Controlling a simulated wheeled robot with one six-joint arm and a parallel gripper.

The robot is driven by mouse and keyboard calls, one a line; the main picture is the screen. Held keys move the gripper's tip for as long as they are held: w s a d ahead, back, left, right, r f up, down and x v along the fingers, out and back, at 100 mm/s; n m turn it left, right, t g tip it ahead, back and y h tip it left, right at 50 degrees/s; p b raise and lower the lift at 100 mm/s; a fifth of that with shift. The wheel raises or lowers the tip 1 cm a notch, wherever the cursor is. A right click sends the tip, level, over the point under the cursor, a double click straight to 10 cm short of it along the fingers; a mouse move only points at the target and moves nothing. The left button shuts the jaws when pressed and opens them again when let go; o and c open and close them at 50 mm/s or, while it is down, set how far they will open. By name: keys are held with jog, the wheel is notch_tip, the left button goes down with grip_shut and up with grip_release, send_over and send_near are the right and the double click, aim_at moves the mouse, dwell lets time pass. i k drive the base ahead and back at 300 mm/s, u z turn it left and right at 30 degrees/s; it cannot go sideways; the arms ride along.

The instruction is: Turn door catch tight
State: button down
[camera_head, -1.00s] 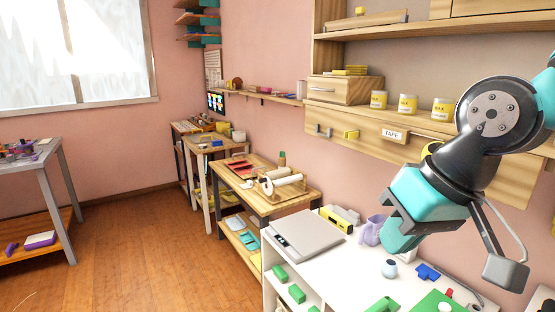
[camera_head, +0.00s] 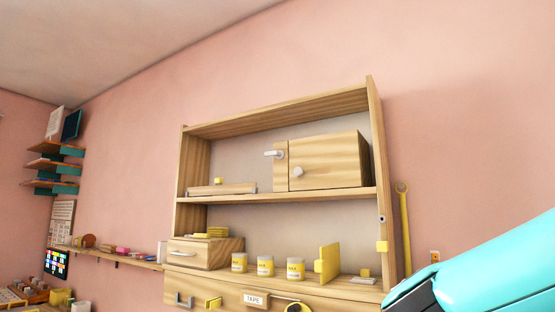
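A small wooden cabinet (camera_head: 335,161) stands on the upper shelf of the wall unit. Its door (camera_head: 318,170) has a round pale knob (camera_head: 298,172) near its left edge and looks shut. Left of the door is a narrow upright wooden strip (camera_head: 281,178). A pale door catch (camera_head: 273,153) sits on this strip and points left, about level, away from the door. How tight it is cannot be told. My gripper is out of view; only a teal part of my arm shows at the lower right, apart from the cabinet.
The shelf unit (camera_head: 373,120) has upright side walls. Below the cabinet stand yellow-and-white jars (camera_head: 265,266), a yellow upright panel (camera_head: 328,264) and a wooden box (camera_head: 205,252). A long wooden piece (camera_head: 222,189) lies left of the cabinet. A yellow tool (camera_head: 404,235) hangs at right.

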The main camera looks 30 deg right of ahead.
aim_at(272, 154)
jog(key=k, duration=0.55)
jog(key=u, duration=0.65)
jog(key=i, duration=0.4)
jog(key=u, duration=0.65)
jog(key=i, duration=1.3)
jog(key=z, duration=0.5)
